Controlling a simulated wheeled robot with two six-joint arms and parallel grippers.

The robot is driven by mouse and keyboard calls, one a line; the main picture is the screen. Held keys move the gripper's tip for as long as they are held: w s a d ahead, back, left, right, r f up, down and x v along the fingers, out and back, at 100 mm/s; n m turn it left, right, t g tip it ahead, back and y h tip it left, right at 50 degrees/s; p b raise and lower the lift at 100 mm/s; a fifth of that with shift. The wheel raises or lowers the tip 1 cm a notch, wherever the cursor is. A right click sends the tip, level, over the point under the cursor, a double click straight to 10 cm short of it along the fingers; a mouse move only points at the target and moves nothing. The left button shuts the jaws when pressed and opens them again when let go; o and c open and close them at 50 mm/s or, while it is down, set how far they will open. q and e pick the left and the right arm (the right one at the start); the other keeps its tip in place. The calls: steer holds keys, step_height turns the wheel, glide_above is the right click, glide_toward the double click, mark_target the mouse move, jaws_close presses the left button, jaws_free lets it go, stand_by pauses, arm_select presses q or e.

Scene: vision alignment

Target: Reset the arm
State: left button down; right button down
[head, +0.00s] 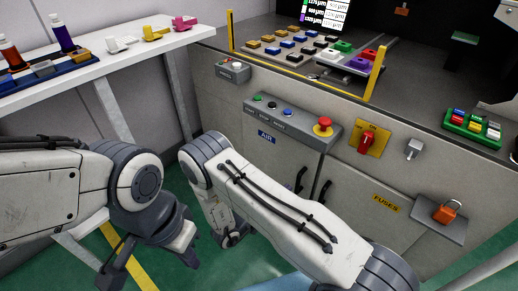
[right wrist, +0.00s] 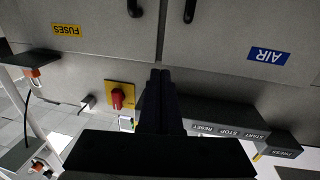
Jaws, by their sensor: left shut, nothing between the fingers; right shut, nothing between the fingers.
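My left gripper (head: 160,228) hangs low at the left in the head view, below the grey wrist joint, over the green floor and clear of the white table. It is shut and holds nothing. My right arm reaches in from the bottom right, and its forearm runs up and left in front of the grey cabinet. Its wrist bends down beside the cabinet front. In the right wrist view, my right gripper (right wrist: 160,75) has its dark fingers together with nothing between them. They point at the cabinet front (right wrist: 205,65), which appears upside down. I cannot tell the gap.
A white table (head: 110,66) with bottles and small parts is at the left. Green floor shows between.

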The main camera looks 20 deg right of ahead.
steer(key=w+a+r+n+y, duration=0.1)
steer(key=w+y, duration=0.4)
steer(key=w, duration=0.2)
steer(key=w+a+r+n+y, duration=0.2)
steer(key=a+r+n+y, duration=0.35)
steer(key=r+y, duration=0.3)
steer(key=s+d+r+n+g+y, duration=0.1)
steer(key=s+r+n+g, duration=0.15)
steer(key=s, duration=0.75)
steer(key=s+d+r+n+g+y, duration=0.15)
steer(key=s+r+n, duration=0.25)
steer(key=s, duration=0.5)
steer(key=s+a+r+n+g+y, duration=0.1)
steer(key=s+a+r+n+g, duration=0.2)
steer(key=s+a, duration=0.4)
steer(key=s+a+r+n, duration=0.3)
steer(key=s+a+n, duration=0.2)
steer(key=s+a, duration=0.2)
step_height(320, 180, up, 38)
steer(key=p, duration=3.8)
steer(key=shift+w+m, duration=0.3)
steer(key=shift+w, duration=0.1)
